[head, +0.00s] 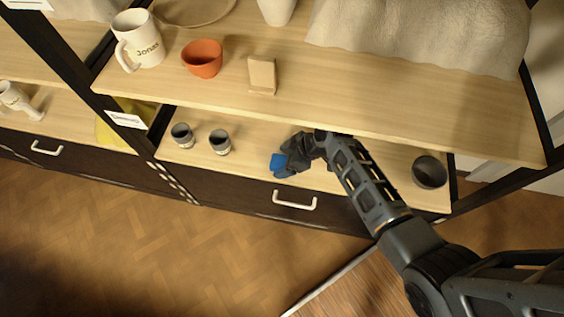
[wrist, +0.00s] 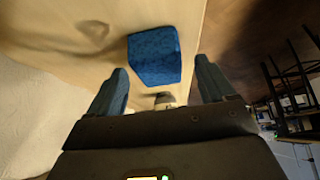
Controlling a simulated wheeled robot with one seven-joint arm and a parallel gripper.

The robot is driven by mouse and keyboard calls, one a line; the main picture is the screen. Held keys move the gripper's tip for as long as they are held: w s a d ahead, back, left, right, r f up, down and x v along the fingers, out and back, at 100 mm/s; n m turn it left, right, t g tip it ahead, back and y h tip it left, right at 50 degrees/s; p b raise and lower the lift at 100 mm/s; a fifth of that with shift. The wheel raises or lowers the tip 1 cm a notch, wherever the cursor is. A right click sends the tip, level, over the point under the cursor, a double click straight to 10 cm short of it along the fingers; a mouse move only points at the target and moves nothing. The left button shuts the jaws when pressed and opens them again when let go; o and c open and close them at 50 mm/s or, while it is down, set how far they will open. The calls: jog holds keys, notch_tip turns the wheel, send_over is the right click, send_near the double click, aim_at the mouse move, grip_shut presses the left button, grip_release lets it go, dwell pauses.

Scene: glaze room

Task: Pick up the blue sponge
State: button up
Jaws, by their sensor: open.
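The blue sponge (head: 278,164) lies on the lower shelf board near its front edge, above the drawer. My gripper (head: 291,159) is at the sponge's right side in the head view and partly hides it. In the wrist view the sponge (wrist: 154,57) shows as a speckled blue block ahead of and between the spread fingers of my gripper (wrist: 161,66). The gripper is open with nothing held. I cannot tell whether a finger touches the sponge.
Two small grey cups (head: 219,141) stand left of the sponge, and a dark bowl (head: 430,172) stands at the right. The upper shelf board (head: 350,105) overhangs my forearm. It bears a white mug (head: 139,40), an orange pot (head: 202,58) and a small beige block (head: 262,75).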

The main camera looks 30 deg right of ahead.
jog(key=shift+w+a+f, duration=0.3)
jog(key=shift+f, duration=0.3)
jog(key=shift+c, duration=0.2)
jog(key=c, duration=1)
jog(key=shift+r, duration=0.1)
jog(key=shift+r+p, duration=0.4)
notch_tip(320, 180, up, 3)
jog(key=shift+p, duration=1.2)
jog(key=s+a+p, duration=0.3)
jog(key=s+a, duration=1.9)
jog(key=shift+s+a+f, duration=0.25)
jog(key=shift+s+a, duration=0.05)
jog(key=shift+s, duration=0.05)
